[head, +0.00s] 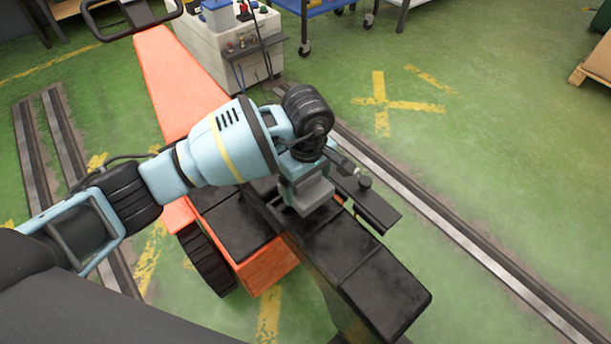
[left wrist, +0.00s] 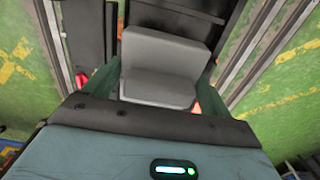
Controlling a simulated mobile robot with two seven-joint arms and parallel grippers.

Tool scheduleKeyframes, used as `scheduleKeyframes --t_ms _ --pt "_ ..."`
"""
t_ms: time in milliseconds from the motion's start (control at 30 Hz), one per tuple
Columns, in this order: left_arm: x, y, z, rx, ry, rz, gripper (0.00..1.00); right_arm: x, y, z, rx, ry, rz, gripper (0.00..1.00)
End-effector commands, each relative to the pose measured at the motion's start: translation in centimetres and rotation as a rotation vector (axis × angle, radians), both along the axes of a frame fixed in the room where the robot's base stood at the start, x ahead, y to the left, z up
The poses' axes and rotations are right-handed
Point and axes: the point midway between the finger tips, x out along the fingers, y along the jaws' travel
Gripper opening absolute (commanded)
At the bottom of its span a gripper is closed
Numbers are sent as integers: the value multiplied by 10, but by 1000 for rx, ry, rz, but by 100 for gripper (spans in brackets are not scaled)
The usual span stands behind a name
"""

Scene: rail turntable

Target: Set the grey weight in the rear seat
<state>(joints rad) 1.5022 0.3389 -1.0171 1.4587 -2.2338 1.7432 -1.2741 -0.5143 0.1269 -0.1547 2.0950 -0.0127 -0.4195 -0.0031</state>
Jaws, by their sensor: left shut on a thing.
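The grey weight (head: 308,197) is a stepped block below my left gripper (head: 303,172) in the head view. In the left wrist view the weight (left wrist: 163,68) sits between the two dark green fingers of the left gripper (left wrist: 158,85), which is shut on it. The weight is over the black seat pads (head: 338,243) of an orange rail vehicle (head: 180,85). I cannot tell whether it touches the pad beneath. Another black pad (head: 236,224) lies to its left. The arm hides part of the vehicle. My right gripper is not in view.
A black side plate with a knob (head: 365,183) stands close to the right of the weight. A white cabinet (head: 215,50) with tools and a blue trolley (head: 312,8) stand at the back.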

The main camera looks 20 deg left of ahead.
Motion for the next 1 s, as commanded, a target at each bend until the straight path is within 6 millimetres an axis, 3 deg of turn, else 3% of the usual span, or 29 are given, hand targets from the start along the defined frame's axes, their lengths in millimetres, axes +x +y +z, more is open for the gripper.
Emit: scheduleKeyframes --t_ms 133,400,833,867,967,1000 --pt "-10 -8 2 -6 -3 -4 25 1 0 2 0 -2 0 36" --pt "-9 -7 -32 -4 -2 -1 25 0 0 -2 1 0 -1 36" --pt "-9 -7 -37 -3 -4 -2 25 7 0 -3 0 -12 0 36" --pt "-10 -6 -38 -1 0 -1 87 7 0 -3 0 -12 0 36" --pt "-10 -6 -38 -1 0 -1 100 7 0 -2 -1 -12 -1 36" --pt "-10 -6 -38 -1 0 -1 100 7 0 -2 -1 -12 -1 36"
